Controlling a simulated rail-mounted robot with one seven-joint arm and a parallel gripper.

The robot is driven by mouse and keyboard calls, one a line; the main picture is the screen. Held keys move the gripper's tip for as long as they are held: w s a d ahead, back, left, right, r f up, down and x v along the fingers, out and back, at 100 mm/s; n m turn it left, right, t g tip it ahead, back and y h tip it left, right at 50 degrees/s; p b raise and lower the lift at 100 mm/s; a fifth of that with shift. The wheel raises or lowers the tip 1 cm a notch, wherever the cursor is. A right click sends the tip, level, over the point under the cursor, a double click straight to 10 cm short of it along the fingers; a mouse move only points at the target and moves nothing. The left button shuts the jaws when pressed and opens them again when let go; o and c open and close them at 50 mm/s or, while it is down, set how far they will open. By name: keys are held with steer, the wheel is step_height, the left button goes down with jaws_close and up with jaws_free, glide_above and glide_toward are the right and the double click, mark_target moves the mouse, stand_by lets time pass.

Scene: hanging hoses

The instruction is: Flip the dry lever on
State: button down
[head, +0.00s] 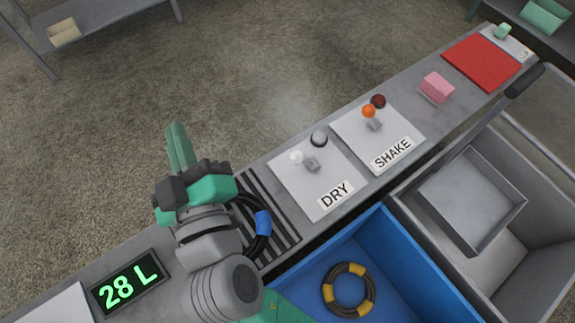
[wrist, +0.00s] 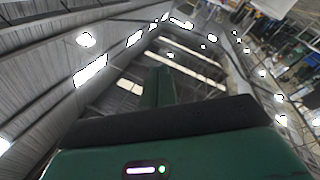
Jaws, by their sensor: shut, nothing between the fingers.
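The dry lever (head: 309,163) has a white knob and stands on a light grey plate labelled DRY (head: 335,195). My gripper (head: 177,135) is left of the dry plate, raised over the bench and apart from the lever. Its green fingers are together, with nothing held. In the wrist view the shut fingers (wrist: 158,88) point up toward the roof, and no lever shows there.
The SHAKE plate (head: 392,153) with an orange-knobbed lever (head: 369,112) is right of the dry plate. A hose coil with a blue band (head: 263,223) lies on the slats beside my arm. A blue bin (head: 415,250) holds another hose coil (head: 348,289). A pink block (head: 437,88) stands farther right.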

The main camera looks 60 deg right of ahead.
mark_target(304, 162)
steer(key=s+d+f+n+g+h+b, duration=0.1)
steer(key=s+f+n, duration=0.2)
steer(key=s+f, duration=0.2)
steer(key=s+d+f+n+g+h, duration=0.1)
steer(key=s+f, duration=0.4)
steer(key=f, duration=0.6)
steer(key=s+d+f+n+g+h+b, duration=0.1)
steer(key=s+f+n+g+h, duration=0.1)
steer(key=s+f+n, duration=0.4)
steer(key=shift+d+f+g+h+b, duration=0.15)
steer(key=shift+f+h, duration=0.05)
steer(key=shift+f, duration=0.45)
steer(key=shift+d+f+g+h+b, duration=0.1)
steer(key=shift+f+g+h+b, duration=0.1)
steer(key=shift+f, duration=0.4)
steer(key=shift+s+a+f+n, duration=0.1)
steer(key=shift+s+f+n, duration=0.1)
steer(key=shift+s+n, duration=0.15)
steer(key=shift+w, duration=0.1)
steer(key=x, duration=1)
steer(key=shift+r, duration=0.15)
steer(key=shift+w, duration=0.1)
